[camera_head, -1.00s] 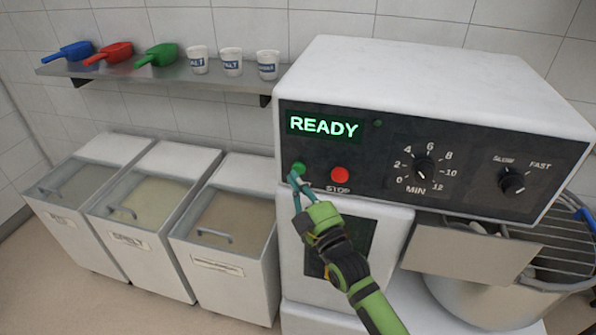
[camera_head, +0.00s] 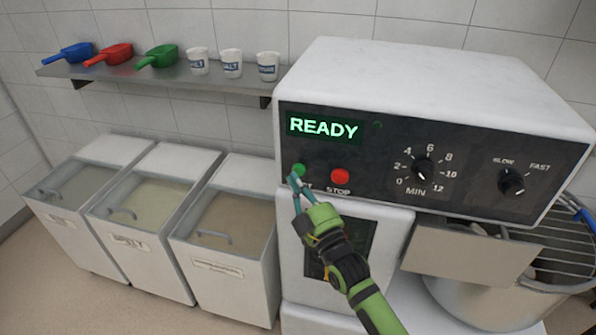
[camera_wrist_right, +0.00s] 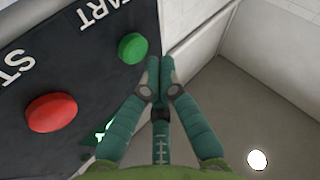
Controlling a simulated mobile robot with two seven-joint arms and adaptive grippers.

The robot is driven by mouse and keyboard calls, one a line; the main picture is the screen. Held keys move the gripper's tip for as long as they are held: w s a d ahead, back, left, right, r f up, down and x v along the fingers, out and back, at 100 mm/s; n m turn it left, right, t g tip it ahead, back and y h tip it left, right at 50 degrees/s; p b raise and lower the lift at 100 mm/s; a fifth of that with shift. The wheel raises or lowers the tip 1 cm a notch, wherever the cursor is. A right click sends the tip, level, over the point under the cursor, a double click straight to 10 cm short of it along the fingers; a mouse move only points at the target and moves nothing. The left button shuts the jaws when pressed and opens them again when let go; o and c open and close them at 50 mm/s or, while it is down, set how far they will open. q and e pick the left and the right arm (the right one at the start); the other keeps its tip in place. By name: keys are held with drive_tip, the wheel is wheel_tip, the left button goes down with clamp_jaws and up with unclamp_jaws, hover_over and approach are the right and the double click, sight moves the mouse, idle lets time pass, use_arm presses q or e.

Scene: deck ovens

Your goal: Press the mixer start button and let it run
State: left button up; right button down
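The mixer's dark control panel (camera_head: 385,145) has a lit green display (camera_head: 323,127) reading READY. The green start button (camera_head: 299,169) is at its lower left, with its label partly covered by my fingers in the head view. The red stop button (camera_head: 340,176) is to its right. My right gripper (camera_head: 294,181) is shut and empty, its fingertips just below the green button. In the right wrist view the fingertips (camera_wrist_right: 160,66) are together close beside the green button (camera_wrist_right: 132,48); I cannot tell whether they touch it. My left gripper is not in view.
The minute dial (camera_head: 422,170) and slow/fast knob (camera_head: 511,182) are to the right. The mixer bowl (camera_head: 500,296) with a wire guard (camera_head: 560,250) stands below right. Lidded bins (camera_head: 238,284) and a shelf (camera_head: 175,76) with scoops and cups are at left.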

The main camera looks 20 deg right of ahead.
idle(0.3)
drive_tip(key=shift+w+d, duration=0.25)
drive_tip(key=shift+w, duration=0.15)
drive_tip(key=shift+w+d, duration=0.25)
drive_tip(key=shift+w, duration=0.05)
idle(0.8)
drive_tip(key=shift+s+a, duration=0.1)
drive_tip(key=shift+s+a+p, duration=0.3)
drive_tip(key=shift+s+a, duration=0.1)
drive_tip(key=shift+s, duration=0.2)
drive_tip(key=s+a, duration=0.1)
drive_tip(key=s+a+p, duration=0.1)
drive_tip(key=s+p, duration=0.1)
drive_tip(key=s, duration=0.1)
drive_tip(key=shift+s+a, duration=0.1)
drive_tip(key=shift+a, duration=0.3)
